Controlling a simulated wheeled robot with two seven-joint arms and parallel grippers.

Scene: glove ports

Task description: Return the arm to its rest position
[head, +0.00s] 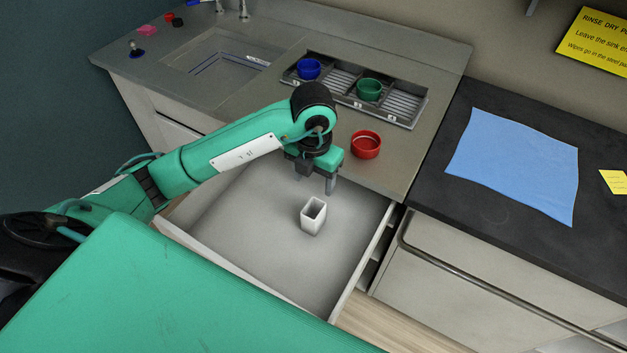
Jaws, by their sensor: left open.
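My left arm reaches in from the left over an open drawer (260,265). My left gripper (313,184) points down over the back part of the drawer. Its fingers are apart and I see nothing between them. A small white open-topped box (312,217) stands upright in the drawer, just below and in front of the gripper and apart from it. My right gripper is not in view.
A red bowl (366,146) stands on the counter close behind the gripper. A blue bowl (308,69) and a green bowl (369,90) sit in a divided rack (425,103). A sink (205,60) lies back left. A blue cloth (515,163) covers part of the dark counter.

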